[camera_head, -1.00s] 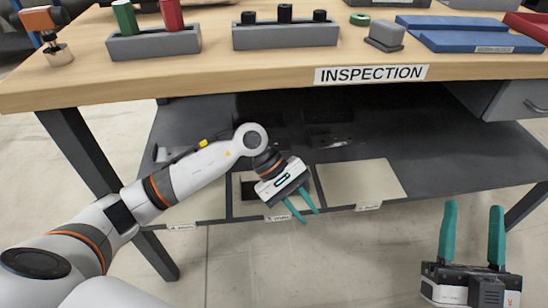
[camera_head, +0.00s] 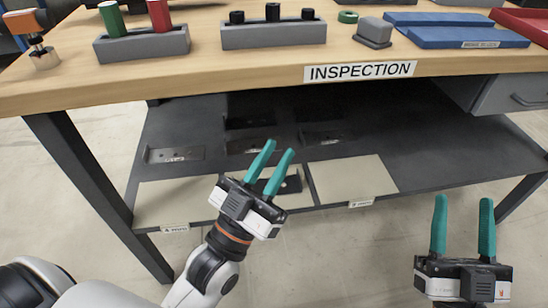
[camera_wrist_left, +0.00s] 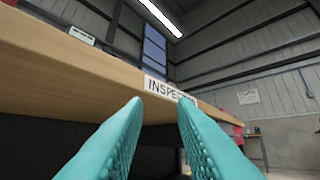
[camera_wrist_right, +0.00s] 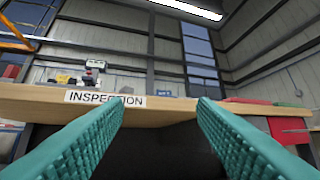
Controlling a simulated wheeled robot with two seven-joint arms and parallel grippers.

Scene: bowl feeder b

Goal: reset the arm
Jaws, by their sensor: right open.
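My left gripper (camera_head: 273,165) is in the head view in front of the bench's lower shelf, its teal fingers pointing up and slightly right. Its fingers (camera_wrist_left: 160,110) stand apart with nothing between them in the left wrist view. My right gripper (camera_head: 463,206) is at the lower right of the head view, fingers pointing up. It is open and empty, and its teal fingers (camera_wrist_right: 160,110) are wide apart in the right wrist view. Both grippers are in front of the bench, apart from it.
The wooden bench top (camera_head: 200,82) carries grey holders (camera_head: 274,35), blue trays (camera_head: 465,38) and a red bin (camera_head: 525,22). Under it is a dark shelf (camera_head: 400,130) with light panels (camera_head: 352,177). A drawer (camera_head: 512,92) hangs at the right. Floor in front is clear.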

